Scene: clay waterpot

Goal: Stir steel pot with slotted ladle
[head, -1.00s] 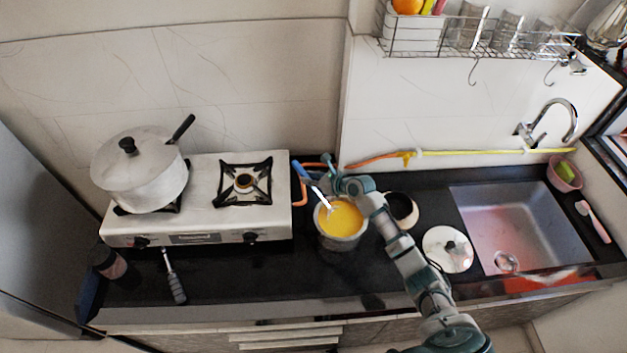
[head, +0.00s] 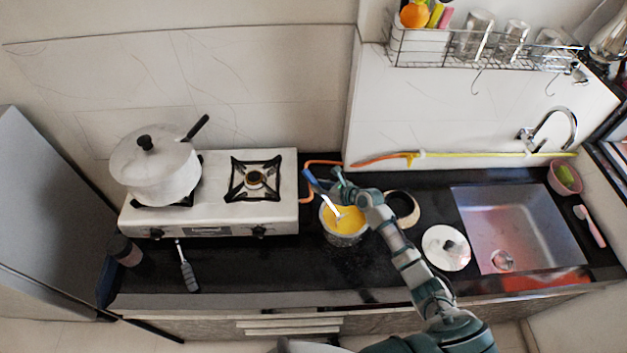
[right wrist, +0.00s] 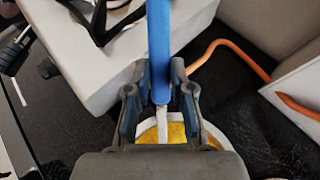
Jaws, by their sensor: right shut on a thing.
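The steel pot (head: 342,238) stands on the black counter right of the stove, with yellow liquid (head: 352,218) inside. The slotted ladle (head: 312,184) has a blue handle and a pale metal shaft, and stands tilted with its lower end in the yellow liquid; its head is hidden. My right gripper (head: 336,186) is above the pot's rim, shut on the ladle. In the right wrist view the blue handle (right wrist: 159,50) runs between the two fingers (right wrist: 160,95), and part of the pot's rim and yellow liquid (right wrist: 176,132) shows below. My left gripper is not in view.
A white stove (head: 215,215) stands left, with a lidded pot (head: 155,180) on its left burner. A dark-rimmed bowl (head: 404,208), a white lid (head: 446,248) and the sink (head: 520,225) are to the right. An orange hose (head: 308,178) runs behind the pot.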

